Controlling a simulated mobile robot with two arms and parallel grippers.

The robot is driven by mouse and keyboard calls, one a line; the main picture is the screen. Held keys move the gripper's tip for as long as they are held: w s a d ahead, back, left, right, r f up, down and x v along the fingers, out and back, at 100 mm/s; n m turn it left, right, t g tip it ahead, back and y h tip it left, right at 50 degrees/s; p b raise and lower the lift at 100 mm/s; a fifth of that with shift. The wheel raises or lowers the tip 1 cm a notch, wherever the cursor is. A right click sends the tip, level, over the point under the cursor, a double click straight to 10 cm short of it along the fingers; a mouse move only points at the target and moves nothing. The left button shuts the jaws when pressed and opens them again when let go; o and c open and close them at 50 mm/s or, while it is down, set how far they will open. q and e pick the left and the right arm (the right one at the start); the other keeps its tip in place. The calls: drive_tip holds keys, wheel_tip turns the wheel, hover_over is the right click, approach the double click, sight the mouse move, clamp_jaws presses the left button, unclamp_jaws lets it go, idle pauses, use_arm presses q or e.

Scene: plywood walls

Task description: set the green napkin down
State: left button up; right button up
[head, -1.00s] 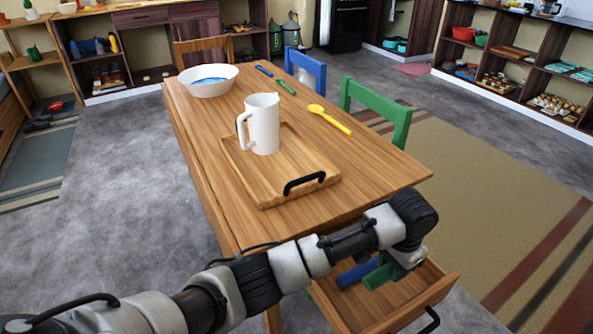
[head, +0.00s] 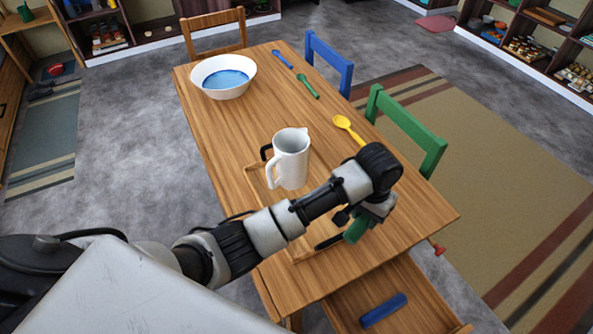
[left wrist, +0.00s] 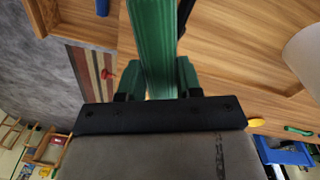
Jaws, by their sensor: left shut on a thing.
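The green napkin (head: 356,229) is a rolled green strip, held in my left gripper (head: 366,214). It shows above the front right part of the tray, near its black handle; I cannot tell whether it touches anything. In the left wrist view the napkin (left wrist: 153,45) runs up from between the jaws, over the wooden table. My left gripper is shut on it, and my wrist hides part of it in the head view. My right gripper is not in view.
The wooden tray (head: 252,180) on the table (head: 225,125) bears a white pitcher (head: 291,160). A white and blue bowl (head: 223,77) and yellow, green and blue spoons lie beyond. A blue napkin (head: 384,309) lies in the open drawer (head: 425,295). The table's right front is bare.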

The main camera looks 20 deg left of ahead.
use_arm(q)
drive_tip(key=shift+w+a+r, duration=0.1)
drive_tip(key=shift+a+r, duration=0.15)
drive_tip(key=shift+r, duration=0.1)
drive_tip(key=shift+a+f, duration=0.1)
drive_tip(key=shift+a, duration=0.3)
drive_tip(key=a+f, duration=0.2)
drive_tip(key=a, duration=0.1)
drive_tip(key=w+a+f+p, duration=0.1)
drive_tip(key=a+f, duration=0.1)
drive_tip(key=a, duration=0.2)
drive_tip(key=a+f+p, duration=0.1)
drive_tip(key=a+f, duration=0.1)
drive_tip(key=a, duration=0.1)
drive_tip(key=shift+w+a+f, duration=0.2)
drive_tip(key=shift+a+f, duration=0.2)
drive_tip(key=shift+f, duration=1.95)
drive_tip(key=shift+f, duration=0.15)
drive_tip(key=o, duration=0.9)
